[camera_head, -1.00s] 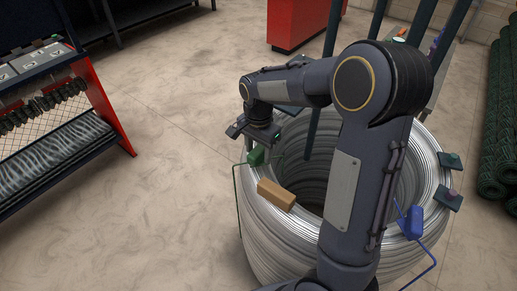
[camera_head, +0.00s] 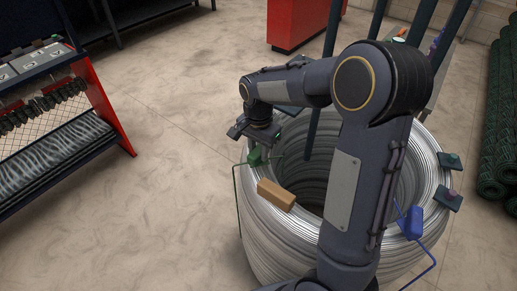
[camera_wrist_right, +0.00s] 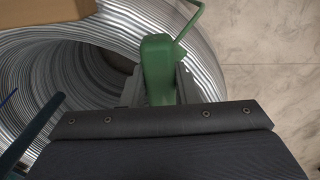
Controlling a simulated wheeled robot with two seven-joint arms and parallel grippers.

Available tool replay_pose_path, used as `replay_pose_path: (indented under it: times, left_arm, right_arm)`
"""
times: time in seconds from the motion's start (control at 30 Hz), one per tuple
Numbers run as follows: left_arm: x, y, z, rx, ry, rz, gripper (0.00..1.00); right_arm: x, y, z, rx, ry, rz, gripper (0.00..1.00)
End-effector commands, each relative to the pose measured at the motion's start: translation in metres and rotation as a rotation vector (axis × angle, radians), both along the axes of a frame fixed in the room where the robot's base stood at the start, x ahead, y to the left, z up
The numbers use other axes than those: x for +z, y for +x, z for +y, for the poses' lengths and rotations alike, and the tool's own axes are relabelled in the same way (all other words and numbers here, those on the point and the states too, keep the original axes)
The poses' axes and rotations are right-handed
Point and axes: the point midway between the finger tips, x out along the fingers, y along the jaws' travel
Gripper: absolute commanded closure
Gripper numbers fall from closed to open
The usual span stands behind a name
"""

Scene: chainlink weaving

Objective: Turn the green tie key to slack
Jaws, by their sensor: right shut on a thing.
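The green tie key (camera_head: 256,157) is at the left part of the top rim of a large silver wire coil (camera_head: 262,240). In the right wrist view the green key's block (camera_wrist_right: 158,65) sits between the two fingers, and a thin green rod runs up from it. My right gripper (camera_head: 258,146) points down from above and is shut on the key; it also shows in the wrist view (camera_wrist_right: 160,92). The fingertips are partly hidden behind the key and the gripper body. My left gripper is not in view.
A tan block (camera_head: 276,194) lies on the coil rim near the key. A blue key (camera_head: 412,222) with a bent rod is at the right of the rim. Dark clips (camera_head: 448,200) sit on the right rim. Dark posts (camera_head: 320,90) rise by the coil.

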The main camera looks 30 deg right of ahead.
Motion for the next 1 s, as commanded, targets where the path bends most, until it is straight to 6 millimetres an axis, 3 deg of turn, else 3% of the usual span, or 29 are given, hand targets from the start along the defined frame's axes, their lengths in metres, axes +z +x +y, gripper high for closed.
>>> replay_pose_path:
  times: [0.37,1.0]
  left_arm:
    - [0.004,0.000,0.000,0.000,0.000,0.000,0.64]
    - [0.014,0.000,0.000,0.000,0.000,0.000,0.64]
  right_arm:
    - [0.001,0.000,-0.001,0.159,-0.001,0.000,0.95]
    - [0.001,0.001,0.000,0.762,0.000,-0.002,0.95]
